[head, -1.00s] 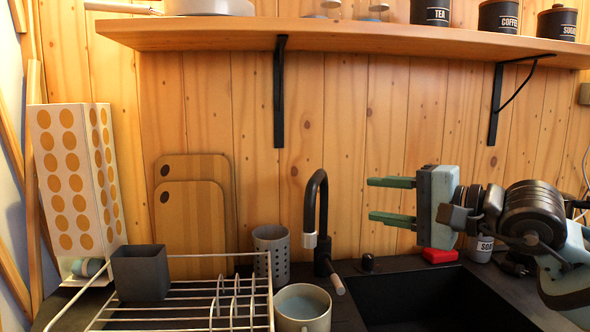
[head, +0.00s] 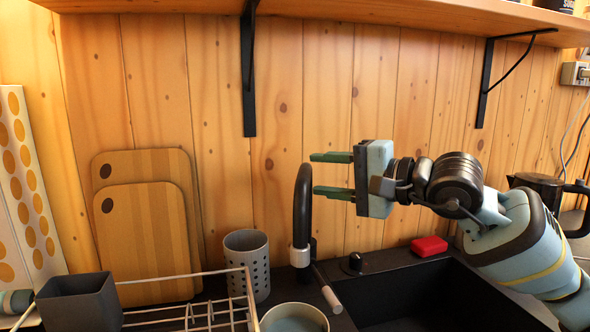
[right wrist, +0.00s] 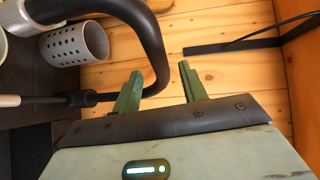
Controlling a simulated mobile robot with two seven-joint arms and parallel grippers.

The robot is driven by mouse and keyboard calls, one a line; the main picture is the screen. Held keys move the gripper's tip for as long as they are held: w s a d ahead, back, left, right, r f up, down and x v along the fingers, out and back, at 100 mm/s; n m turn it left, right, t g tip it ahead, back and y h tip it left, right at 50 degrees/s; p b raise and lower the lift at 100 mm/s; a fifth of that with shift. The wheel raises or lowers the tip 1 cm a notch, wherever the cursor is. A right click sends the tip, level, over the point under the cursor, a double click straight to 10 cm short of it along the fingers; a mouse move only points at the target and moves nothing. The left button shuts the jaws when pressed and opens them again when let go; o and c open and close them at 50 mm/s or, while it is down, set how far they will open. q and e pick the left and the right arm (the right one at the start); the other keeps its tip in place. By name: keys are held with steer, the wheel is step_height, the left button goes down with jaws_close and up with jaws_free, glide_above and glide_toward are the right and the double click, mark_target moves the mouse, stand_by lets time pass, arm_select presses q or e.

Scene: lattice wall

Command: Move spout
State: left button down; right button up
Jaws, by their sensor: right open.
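The black spout (head: 302,205) of the faucet rises behind the sink and curves over at the top, with a light grey collar low on its hanging end. It also shows in the right wrist view as a thick dark curve (right wrist: 152,50) just beyond the fingers. My right gripper (head: 312,174) is open, its two green fingers pointing left at the height of the spout's upper part. The lower finger's tip appears close to the spout; I cannot tell whether it touches. My left gripper is not in view.
A black sink (head: 430,290) lies below my right arm, with a red sponge (head: 429,246) behind it. A perforated grey holder (head: 247,265), a round pot (head: 294,318) and a white dish rack (head: 190,315) stand left. A shelf bracket (head: 249,80) hangs above.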

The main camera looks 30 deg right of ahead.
mark_target(303, 167)
steer(key=x, duration=0.3)
steer(key=p+x, duration=0.1)
steer(key=x, duration=0.1)
steer(key=shift+r, duration=0.25)
steer(key=shift+x, duration=0.8)
steer(key=shift+f, duration=0.2)
jaws_close()
